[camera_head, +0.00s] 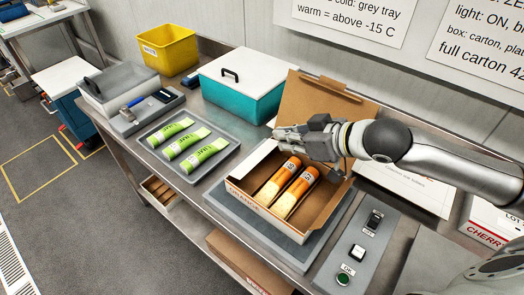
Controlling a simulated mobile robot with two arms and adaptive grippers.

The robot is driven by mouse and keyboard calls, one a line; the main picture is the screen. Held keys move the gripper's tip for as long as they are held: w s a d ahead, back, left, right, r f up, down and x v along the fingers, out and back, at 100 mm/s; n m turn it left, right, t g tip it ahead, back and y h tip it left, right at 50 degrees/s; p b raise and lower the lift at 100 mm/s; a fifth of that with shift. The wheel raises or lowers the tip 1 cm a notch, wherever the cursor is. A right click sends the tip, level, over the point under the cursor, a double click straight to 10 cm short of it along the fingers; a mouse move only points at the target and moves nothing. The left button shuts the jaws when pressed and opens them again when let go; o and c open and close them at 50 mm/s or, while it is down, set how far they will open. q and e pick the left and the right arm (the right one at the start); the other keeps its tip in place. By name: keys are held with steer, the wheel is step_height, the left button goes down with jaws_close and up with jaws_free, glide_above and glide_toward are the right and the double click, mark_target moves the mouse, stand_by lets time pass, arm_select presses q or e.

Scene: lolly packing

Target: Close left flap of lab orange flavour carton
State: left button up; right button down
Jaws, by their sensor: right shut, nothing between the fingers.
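The open orange carton (232,190) stands on a grey plate (285,255) in the middle of the bench, with "ORANGE" on its front. Its tall brown lid (325,103) stands up at the back. Two orange-wrapped lollies (287,188) lie inside. My right gripper (277,136) is shut and empty, over the carton's back left part, with its fingers pointing left. Whether the gripper touches the carton I cannot tell. My left gripper is not in view.
A grey tray (150,133) with several green lollies lies left of the carton. A teal box with a white lid (235,92) stands behind. A switch panel (355,248) and a cherry carton (484,236) are to the right.

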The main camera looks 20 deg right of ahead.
steer(key=p, duration=0.3)
glide_above(261, 160)
steer(key=f, duration=0.4)
steer(key=shift+w+a+f, duration=0.2)
steer(key=shift+w+f, duration=0.05)
steer(key=shift+f, duration=0.05)
steer(key=f, duration=0.3)
steer(key=shift+s+d+f, duration=0.15)
steer(key=shift+s+d, duration=0.05)
steer(key=shift+s, duration=0.05)
steer(key=shift+s+d+f+p, duration=0.15)
steer(key=shift+f+p, duration=0.15)
steer(key=shift+f, duration=0.2)
